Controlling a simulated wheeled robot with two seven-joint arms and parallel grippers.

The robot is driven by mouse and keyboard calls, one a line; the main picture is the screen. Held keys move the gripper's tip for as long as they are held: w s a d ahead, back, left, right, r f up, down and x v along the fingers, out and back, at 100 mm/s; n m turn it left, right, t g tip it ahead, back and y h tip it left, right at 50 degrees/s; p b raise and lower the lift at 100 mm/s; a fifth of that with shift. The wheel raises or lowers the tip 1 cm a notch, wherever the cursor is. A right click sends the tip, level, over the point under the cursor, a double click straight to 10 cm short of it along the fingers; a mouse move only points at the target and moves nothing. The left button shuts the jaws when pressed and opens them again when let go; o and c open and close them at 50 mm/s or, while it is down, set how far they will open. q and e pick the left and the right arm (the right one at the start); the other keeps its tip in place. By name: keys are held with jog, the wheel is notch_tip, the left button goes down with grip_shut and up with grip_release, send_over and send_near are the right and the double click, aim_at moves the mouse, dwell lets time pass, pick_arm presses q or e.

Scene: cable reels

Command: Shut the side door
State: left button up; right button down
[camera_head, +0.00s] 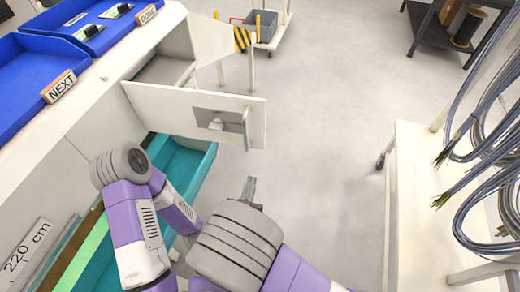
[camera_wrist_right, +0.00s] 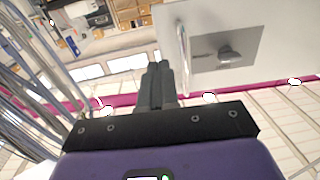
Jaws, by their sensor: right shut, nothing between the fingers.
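The side door (camera_head: 170,112) is a white panel with a grey plate (camera_head: 217,121) and an upright bar handle (camera_head: 246,128). In the head view it stands open, jutting out from the white cabinet into the aisle. My right gripper (camera_head: 250,187) is shut and empty, below the door's free end and apart from it. In the right wrist view the shut fingers (camera_wrist_right: 154,80) point past the left side of the door (camera_wrist_right: 265,20), near the handle (camera_wrist_right: 183,55); contact cannot be told. My left arm shows at lower left, but its gripper is not visible.
A teal drawer (camera_head: 209,158) sits open under the door. Blue trays (camera_head: 30,75) lie on the cabinet top. A white rack (camera_head: 408,150) with cable coils (camera_head: 485,180) stands at right. A trolley with a grey bin (camera_head: 262,27) is behind. The floor between is clear.

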aim_at(262, 141)
jog(key=x, duration=1.3)
jog(key=shift+w+f+b, duration=0.1)
jog(key=shift+b, duration=0.25)
